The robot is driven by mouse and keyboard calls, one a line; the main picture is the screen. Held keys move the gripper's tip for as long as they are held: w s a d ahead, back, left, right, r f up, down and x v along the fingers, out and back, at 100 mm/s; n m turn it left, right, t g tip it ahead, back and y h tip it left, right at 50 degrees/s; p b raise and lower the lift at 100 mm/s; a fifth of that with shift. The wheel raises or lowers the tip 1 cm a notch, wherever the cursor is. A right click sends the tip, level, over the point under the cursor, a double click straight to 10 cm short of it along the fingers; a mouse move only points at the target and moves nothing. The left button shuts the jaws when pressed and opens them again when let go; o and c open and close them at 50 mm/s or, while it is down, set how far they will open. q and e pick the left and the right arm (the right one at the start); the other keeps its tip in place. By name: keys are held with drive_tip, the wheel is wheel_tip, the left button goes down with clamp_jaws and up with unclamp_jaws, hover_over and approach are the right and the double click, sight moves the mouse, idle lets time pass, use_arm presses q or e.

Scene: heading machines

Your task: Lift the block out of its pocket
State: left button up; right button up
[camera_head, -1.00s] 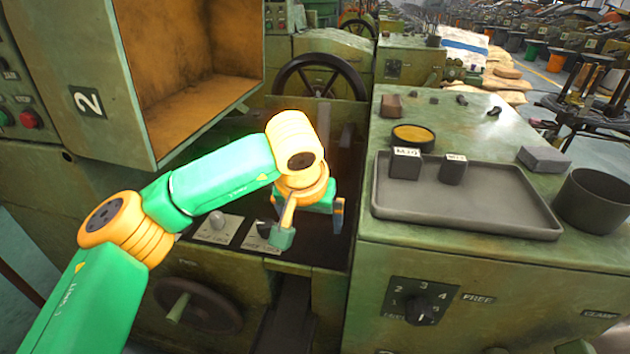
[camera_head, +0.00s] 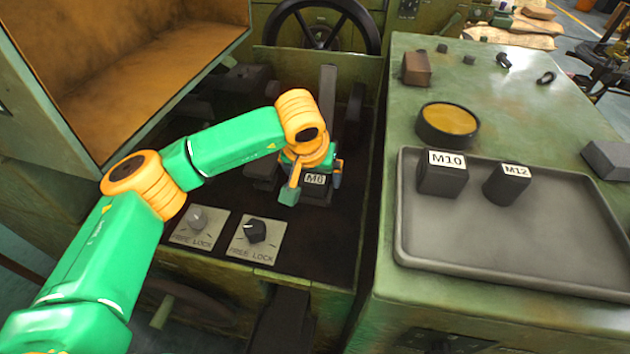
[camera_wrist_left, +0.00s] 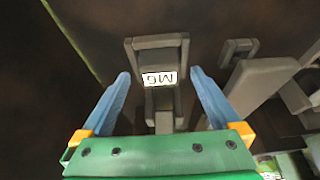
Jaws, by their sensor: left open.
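The dark block labelled M6 (camera_head: 316,191) sits down in the machine bed, partly hidden by my left arm in the head view. In the left wrist view the M6 block (camera_wrist_left: 160,60) shows from above with its white label, seated in a dark holder. My left gripper (camera_wrist_left: 159,76) is open, with one blue finger on either side of the block's label and a gap showing at each side. In the head view the left gripper (camera_head: 315,172) is over the block, its jaws mostly hidden. My right gripper is out of view.
On the right, a grey tray (camera_head: 480,235) holds blocks M10 (camera_head: 442,178) and M12 (camera_head: 506,186). An open hood (camera_head: 150,60) overhangs at left.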

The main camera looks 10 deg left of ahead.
use_arm(q)
drive_tip(key=shift+w+f, duration=0.15)
drive_tip(key=shift+f, duration=0.15)
drive_tip(key=c, duration=1.5)
drive_tip(key=shift+r, duration=0.1)
clamp_jaws()
